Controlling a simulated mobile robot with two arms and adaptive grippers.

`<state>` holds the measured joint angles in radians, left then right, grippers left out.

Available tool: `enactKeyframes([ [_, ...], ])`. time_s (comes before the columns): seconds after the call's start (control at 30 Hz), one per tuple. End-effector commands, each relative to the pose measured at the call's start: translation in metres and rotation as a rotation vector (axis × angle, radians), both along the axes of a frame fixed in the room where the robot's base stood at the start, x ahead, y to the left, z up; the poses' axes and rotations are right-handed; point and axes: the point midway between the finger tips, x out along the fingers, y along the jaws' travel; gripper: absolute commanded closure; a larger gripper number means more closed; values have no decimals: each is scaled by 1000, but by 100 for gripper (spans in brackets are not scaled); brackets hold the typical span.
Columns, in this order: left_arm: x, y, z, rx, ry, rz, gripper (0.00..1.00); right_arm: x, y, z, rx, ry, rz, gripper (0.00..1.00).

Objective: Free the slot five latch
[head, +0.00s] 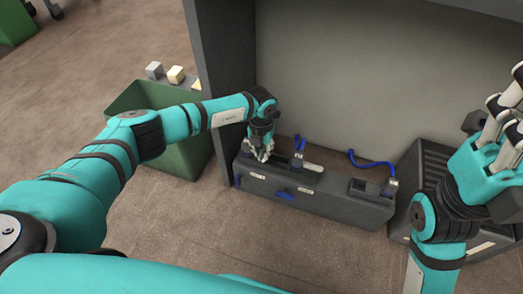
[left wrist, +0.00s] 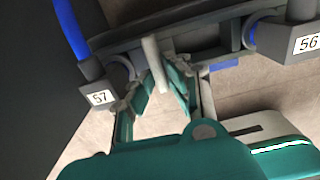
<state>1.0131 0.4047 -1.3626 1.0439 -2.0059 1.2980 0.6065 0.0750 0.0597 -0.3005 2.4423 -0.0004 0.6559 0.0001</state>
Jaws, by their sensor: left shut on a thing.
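A long dark grey housing (head: 312,200) with small white labels, blue parts and recesses along its top stands at the foot of a grey panel. My left gripper (head: 262,154) reaches down at its left end. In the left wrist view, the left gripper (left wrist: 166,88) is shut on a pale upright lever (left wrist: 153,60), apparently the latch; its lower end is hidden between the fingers. Which slot it belongs to cannot be read. My right gripper (head: 507,125) is raised at the right edge, away from the housing, with its fingertips partly cut off.
Blocks labelled what looks like 57 (left wrist: 100,97) and 56 (left wrist: 307,43) flank the lever. A dark ribbed crate (head: 425,160) stands right.

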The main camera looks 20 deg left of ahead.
Motion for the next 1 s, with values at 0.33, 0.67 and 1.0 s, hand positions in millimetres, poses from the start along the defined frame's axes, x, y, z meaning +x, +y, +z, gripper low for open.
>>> enactKeyframes([
  [0.33,0,1,0,2,1,-13,100,0,0,0,0,0,0,60],
  [0.67,0,1,0,2,0,-12,64,1,0,-1,0,1,0,60],
  [1.0,1,0,10,-1,-2,-10,64,2,0,-2,0,6,-1,60],
])
